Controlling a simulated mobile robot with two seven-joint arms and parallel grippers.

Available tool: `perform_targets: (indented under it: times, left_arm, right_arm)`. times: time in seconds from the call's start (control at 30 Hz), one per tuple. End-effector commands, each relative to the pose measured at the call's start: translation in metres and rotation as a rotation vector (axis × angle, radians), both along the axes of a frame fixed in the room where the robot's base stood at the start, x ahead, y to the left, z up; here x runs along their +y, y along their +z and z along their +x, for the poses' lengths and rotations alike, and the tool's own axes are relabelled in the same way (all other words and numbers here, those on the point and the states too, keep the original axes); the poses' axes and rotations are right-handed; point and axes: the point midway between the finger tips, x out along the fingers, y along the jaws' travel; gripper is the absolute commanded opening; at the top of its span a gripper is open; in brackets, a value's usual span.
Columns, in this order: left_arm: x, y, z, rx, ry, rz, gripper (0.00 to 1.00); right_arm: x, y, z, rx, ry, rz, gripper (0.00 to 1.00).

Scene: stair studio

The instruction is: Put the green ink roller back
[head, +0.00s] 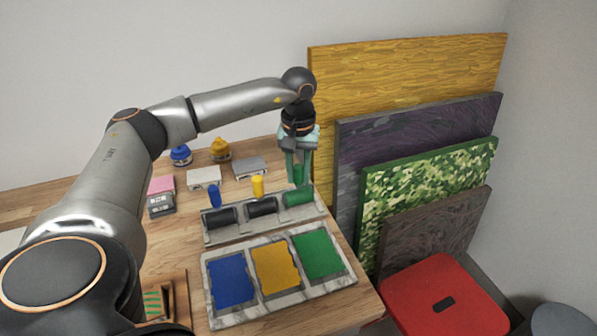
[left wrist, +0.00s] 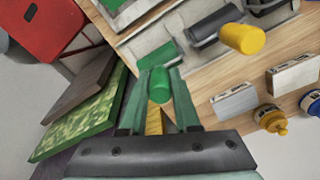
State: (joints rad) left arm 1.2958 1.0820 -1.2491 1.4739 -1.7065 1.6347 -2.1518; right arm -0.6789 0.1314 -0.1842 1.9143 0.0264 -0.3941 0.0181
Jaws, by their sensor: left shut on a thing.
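The green ink roller has a green handle (head: 298,174) standing upright and a green roller body (head: 299,197) at the right end of the grey roller rack (head: 265,228). My left gripper (head: 298,180) reaches down over it and is shut on the handle. In the left wrist view the handle (left wrist: 159,86) sits between the two green fingers (left wrist: 161,76), with the roller body (left wrist: 158,57) just beyond, at the rack. Whether the roller bears fully on the rack is hard to tell. My right gripper is not in view.
Rollers with blue (head: 214,195) and yellow (head: 258,186) handles stand in the rack. In front is an ink tray (head: 345,284) with blue, yellow and green wells. Ink bottles (head: 221,150) and small blocks stand behind. Large panels (head: 420,200) lean at right, near a red stool (head: 440,300).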

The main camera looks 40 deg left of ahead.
Motion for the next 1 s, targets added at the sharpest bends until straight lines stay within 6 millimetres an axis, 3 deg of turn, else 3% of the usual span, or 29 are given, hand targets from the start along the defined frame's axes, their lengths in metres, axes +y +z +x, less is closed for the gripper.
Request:
perform_targets:
  times: [0.17,0.2,0.47,0.77,1.0]
  left_arm:
    - [0.000,-0.006,0.000,-0.001,0.000,-0.001,0.00]
    - [0.000,-0.007,0.000,0.000,0.000,0.000,0.31]
    - [0.000,-0.006,0.000,0.000,0.000,0.000,0.60]
    - [0.000,-0.002,0.000,-0.001,0.000,0.000,0.60]
    - [0.000,0.034,0.001,-0.006,-0.001,-0.001,0.60]
  right_arm:
    - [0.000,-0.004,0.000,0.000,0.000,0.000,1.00]
    - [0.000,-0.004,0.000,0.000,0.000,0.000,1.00]
    - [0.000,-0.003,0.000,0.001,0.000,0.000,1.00]
    - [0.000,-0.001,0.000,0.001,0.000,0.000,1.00]
    - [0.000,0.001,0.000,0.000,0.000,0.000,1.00]
